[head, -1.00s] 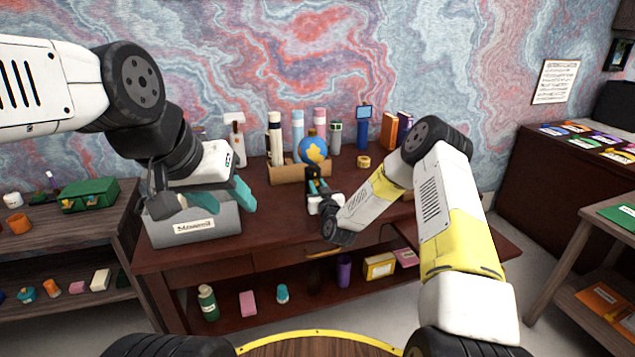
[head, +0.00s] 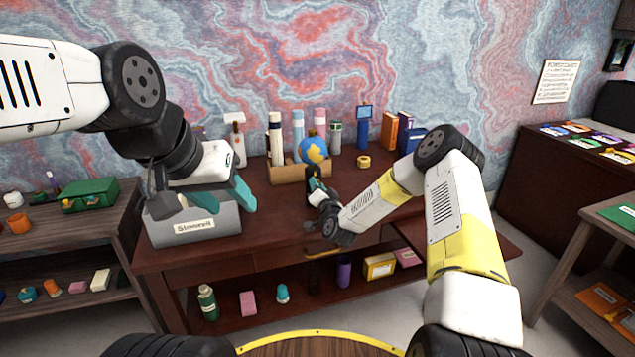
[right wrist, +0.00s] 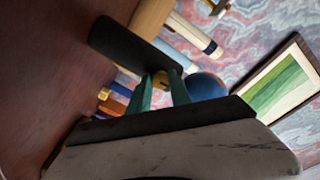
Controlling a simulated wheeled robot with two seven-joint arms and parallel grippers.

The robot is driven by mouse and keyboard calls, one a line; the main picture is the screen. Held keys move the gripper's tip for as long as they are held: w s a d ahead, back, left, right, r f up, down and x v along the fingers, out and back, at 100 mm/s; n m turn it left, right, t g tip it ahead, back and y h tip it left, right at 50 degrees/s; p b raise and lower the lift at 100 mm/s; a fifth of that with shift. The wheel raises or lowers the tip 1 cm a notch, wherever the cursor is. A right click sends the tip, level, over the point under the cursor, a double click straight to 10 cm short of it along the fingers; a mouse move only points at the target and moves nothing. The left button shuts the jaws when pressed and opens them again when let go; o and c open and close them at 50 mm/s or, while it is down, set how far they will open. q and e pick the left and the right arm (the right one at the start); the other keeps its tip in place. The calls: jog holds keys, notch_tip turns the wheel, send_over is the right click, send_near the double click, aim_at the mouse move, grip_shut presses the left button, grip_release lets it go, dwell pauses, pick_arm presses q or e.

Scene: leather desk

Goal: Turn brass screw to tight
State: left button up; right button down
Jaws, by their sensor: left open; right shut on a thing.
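In the right wrist view, a small yellow, brass-coloured piece (right wrist: 160,78) shows between the green fingertips of my right gripper (right wrist: 160,92). I take it for the screw; its head and thread are mostly hidden. A dark block (right wrist: 125,45) stands right beside it. In the head view, the dark block (head: 311,176) is on the desk in front of the wooden holder, and my right gripper (head: 316,187) is shut at it, partly hidden by its own wrist.
The grey labelled box (head: 195,228) is at the desk's left. A wooden holder (head: 290,172) with several tubes and a globe (head: 313,150) stands behind the block. A yellow roll (head: 363,161) and books (head: 389,135) are to the right. The desk (head: 262,215) is bare between box and block.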

jog(key=shift+m, duration=0.3)
jog(key=c, duration=1.2)
grip_release()
jog(key=v, duration=0.7)
jog(key=shift+s+d, duration=0.1)
jog(key=shift+s, duration=0.3)
